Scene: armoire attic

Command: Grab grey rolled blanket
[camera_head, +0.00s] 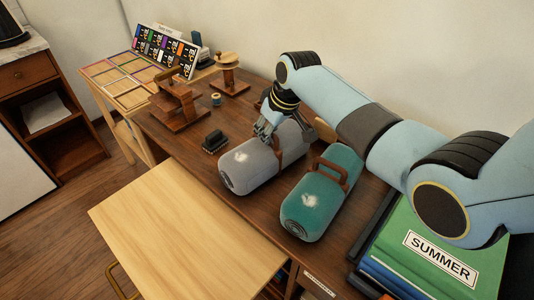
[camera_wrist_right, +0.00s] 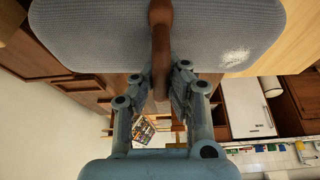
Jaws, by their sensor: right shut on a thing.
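The grey rolled blanket (camera_head: 250,166) lies on the dark wooden table, with a brown strap handle around its middle. My right gripper (camera_head: 268,128) is at the blanket's far side, by the strap. In the right wrist view the blanket (camera_wrist_right: 90,35) fills the top, and the brown strap (camera_wrist_right: 161,32) runs down between the fingers of my right gripper (camera_wrist_right: 165,82). The gripper is shut on the strap. My left gripper is not in view.
A teal rolled blanket (camera_head: 322,200) with a brown handle lies just right of the grey one. A black brush-like item (camera_head: 214,142) sits to its left. Green SUMMER box (camera_head: 440,255) stands at the right. A pale wooden surface (camera_head: 180,225) in front is clear.

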